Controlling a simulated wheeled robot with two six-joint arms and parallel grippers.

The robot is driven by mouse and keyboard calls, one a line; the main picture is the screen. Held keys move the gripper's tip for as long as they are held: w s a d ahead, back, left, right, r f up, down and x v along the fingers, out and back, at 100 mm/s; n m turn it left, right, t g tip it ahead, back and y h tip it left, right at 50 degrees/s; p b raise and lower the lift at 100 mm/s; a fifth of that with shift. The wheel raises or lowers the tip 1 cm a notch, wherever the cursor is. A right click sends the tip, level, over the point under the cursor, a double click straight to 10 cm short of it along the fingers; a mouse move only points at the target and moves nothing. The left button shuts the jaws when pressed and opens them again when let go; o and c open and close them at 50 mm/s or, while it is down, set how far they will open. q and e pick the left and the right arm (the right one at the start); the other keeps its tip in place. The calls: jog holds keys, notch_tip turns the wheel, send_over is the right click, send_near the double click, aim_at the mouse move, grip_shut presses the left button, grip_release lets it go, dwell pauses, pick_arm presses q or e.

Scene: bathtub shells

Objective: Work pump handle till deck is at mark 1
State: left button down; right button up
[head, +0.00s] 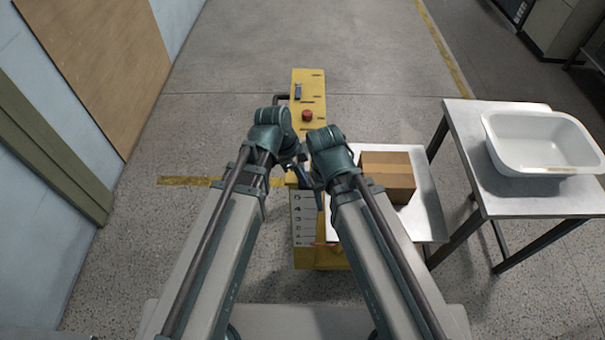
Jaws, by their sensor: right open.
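A pale numbered scale (303,222) faces me, with 5 highest. The pale deck (427,212) carries a brown box (388,173); its exact mark is unclear. My left gripper (301,172) and right gripper (318,190) are close together over the lift, largely hidden by my wrists. The right is open; the left's jaws and any contact are hidden.
A grey table (475,112) with a white tub shell (542,142) stands at the right, close to the deck. A blue wall with a brown panel (98,68) runs along the left. The floor beyond the lift is clear.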

pick_arm(q)
jog(key=shift+s+f, duration=0.1)
jog(key=shift+f, duration=0.35)
jog(key=shift+b, duration=0.3)
jog(key=shift+s, duration=0.15)
jog(key=shift+r+p, duration=0.5)
jog(key=shift+p, duration=0.05)
jog(key=r+p, duration=0.2)
jog(key=s+r+p, duration=0.1)
jog(key=r+p, duration=0.1)
jog(key=shift+a+r, duration=0.1)
jog(key=shift+r, duration=0.15)
notch_tip(320, 180, up, 8)
jog(key=s+a+p, duration=0.2)
jog(key=s+p, duration=0.1)
jog(key=p, duration=0.5)
jog(key=shift+a+f, duration=0.2)
jog(key=shift+a, duration=0.15)
jog(key=shift+w, duration=0.1)
dwell(1.2)
